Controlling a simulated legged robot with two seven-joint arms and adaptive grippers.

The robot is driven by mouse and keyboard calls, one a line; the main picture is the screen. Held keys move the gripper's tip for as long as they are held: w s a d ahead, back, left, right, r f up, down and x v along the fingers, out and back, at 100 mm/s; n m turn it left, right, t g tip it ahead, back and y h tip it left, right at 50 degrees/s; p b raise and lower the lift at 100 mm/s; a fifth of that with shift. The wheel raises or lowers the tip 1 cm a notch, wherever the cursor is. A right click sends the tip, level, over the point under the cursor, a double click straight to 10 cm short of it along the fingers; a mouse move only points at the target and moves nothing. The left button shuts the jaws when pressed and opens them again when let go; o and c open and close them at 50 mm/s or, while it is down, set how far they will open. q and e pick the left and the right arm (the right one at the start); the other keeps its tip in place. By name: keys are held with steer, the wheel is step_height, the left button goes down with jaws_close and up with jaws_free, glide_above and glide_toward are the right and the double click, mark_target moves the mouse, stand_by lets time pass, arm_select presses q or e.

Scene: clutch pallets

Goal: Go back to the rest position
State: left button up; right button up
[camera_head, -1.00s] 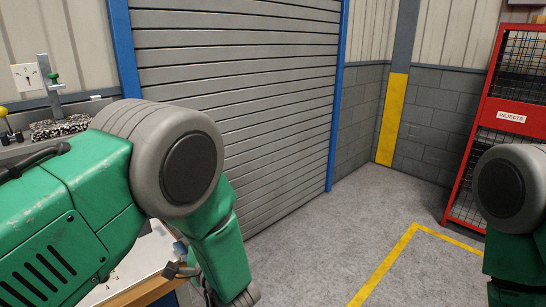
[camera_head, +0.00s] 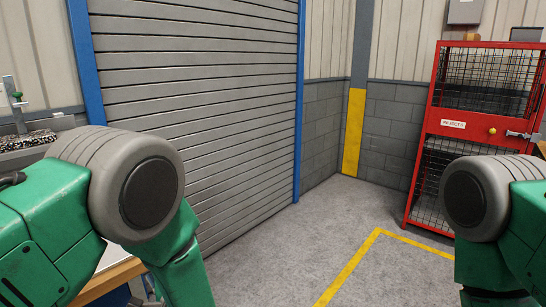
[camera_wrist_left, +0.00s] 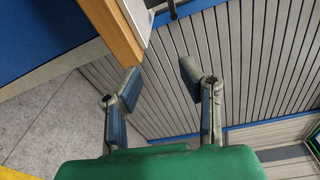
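My left gripper (camera_wrist_left: 160,82) shows in the left wrist view with its two fingers spread apart and nothing between them. Behind the fingertips is a slatted surface, and a wooden table edge (camera_wrist_left: 112,28) is close above the left finger. In the head view my green left arm comes in from the left, bent at a large grey joint, and its gripper is out of the picture. My right arm stands at the right edge with its grey joint showing. My right gripper is not in view.
A grey roller shutter (camera_head: 200,100) with blue posts stands ahead. A red mesh cage (camera_head: 436,128) labelled REJECTS stands at the right. A bench edge (camera_head: 108,280) shows at the lower left. The floor between has a yellow line (camera_head: 350,265) and is clear.

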arm_select(q)
steer(key=s+a+f+n+g+h+b, duration=0.15)
steer(key=s+f+h, duration=0.25)
steer(key=s+f, duration=0.45)
steer(key=s+f+n+g+h+b, duration=0.1)
steer(key=s+f+n+g+h, duration=0.35)
steer(key=f, duration=0.65)
steer(key=s+d+f+n+g+h+b, duration=0.1)
steer(key=s+f+n+g+h, duration=0.1)
steer(key=s, duration=0.9)
steer(key=s+d+f+n+g+h+b, duration=0.1)
steer(key=s+f+n+g+h, duration=0.1)
steer(key=s, duration=0.9)
steer(key=shift+s+f+g, duration=0.15)
steer(key=shift+s+g, duration=0.2)
steer(key=shift+g, duration=0.35)
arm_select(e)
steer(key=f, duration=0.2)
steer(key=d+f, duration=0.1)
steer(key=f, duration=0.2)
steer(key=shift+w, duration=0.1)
arm_select(q)
steer(key=shift+a+f, duration=0.1)
steer(key=shift+a, duration=0.2)
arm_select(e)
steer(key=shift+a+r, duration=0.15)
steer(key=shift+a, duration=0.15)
